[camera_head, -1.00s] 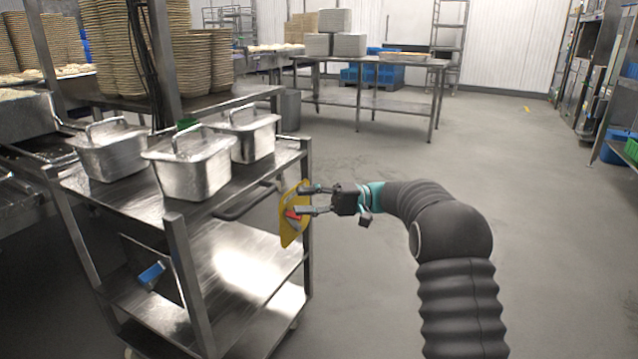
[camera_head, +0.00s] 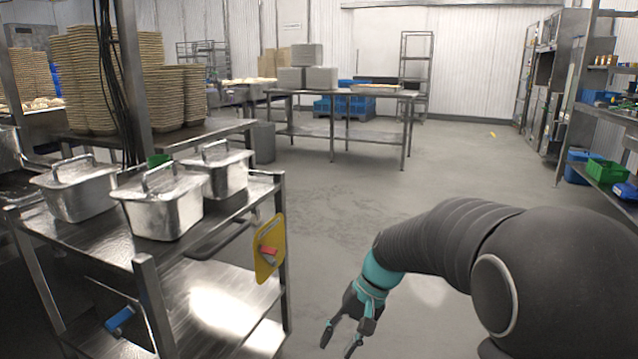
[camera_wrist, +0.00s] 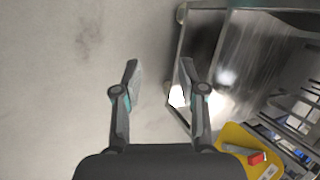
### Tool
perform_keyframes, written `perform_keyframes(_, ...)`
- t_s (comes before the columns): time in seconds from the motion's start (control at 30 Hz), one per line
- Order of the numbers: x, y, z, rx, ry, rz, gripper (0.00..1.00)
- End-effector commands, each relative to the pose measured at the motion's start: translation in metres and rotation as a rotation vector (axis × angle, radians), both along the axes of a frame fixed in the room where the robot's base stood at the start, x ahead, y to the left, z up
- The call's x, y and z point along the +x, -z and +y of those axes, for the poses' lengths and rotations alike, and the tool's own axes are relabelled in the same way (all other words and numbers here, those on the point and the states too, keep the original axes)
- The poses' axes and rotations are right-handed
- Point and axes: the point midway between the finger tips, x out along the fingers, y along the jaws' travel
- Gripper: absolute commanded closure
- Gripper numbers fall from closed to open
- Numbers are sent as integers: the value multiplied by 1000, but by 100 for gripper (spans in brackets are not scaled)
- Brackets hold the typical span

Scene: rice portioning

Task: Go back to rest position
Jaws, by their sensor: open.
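My gripper (camera_head: 340,340) hangs low over the floor, to the right of the steel cart (camera_head: 148,280), with its jaws apart and nothing between them. In the wrist view my gripper (camera_wrist: 158,80) shows two separate fingers over the grey floor and the cart's edge. A yellow plate with a red part (camera_head: 269,248) is on the cart's right end, apart from my gripper. The yellow plate also shows in the wrist view (camera_wrist: 236,165) at the lower right.
Several lidded steel pans (camera_head: 160,205) stand on the cart's top. A steel table (camera_head: 340,93) with grey boxes (camera_head: 307,78) stands at the back. A shelf with a green bin (camera_head: 607,172) is at the right. The middle floor is clear.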

Motion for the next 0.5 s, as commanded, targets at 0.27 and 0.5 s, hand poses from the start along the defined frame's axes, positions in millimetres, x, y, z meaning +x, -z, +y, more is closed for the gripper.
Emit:
perform_keyframes(0.27, -63, -22, -53, -216, -13, -173, 59)
perform_keyframes(0.5, -113, -38, -88, -355, -35, -326, 59)
